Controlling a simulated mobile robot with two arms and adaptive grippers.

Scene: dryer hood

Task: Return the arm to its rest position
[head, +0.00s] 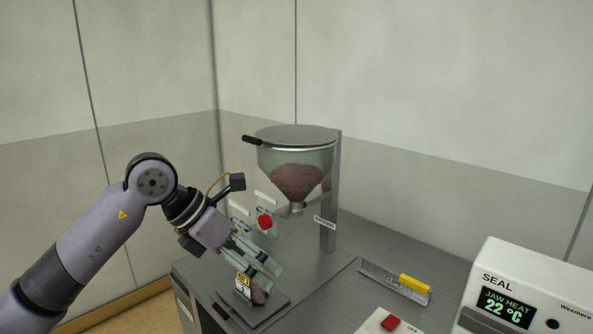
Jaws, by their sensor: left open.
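My left arm comes in from the left, and its gripper (262,272) points down and right over the grey bench. The gripper is open. Just below its fingertips, a small container with reddish-brown contents (259,296) stands on a dark flat plate (270,315). A small yellow and white label (243,285) shows beside it. The fingers partly hide the container, and I cannot tell whether they touch it. My right gripper is not in view.
Behind stands a hopper (295,160) of reddish-brown powder with a red knob (265,222) close to my gripper. At right are a yellow clip (414,284) on a rail, a red switch (390,322) and a white sealer (530,290). Bench space right of the plate is clear.

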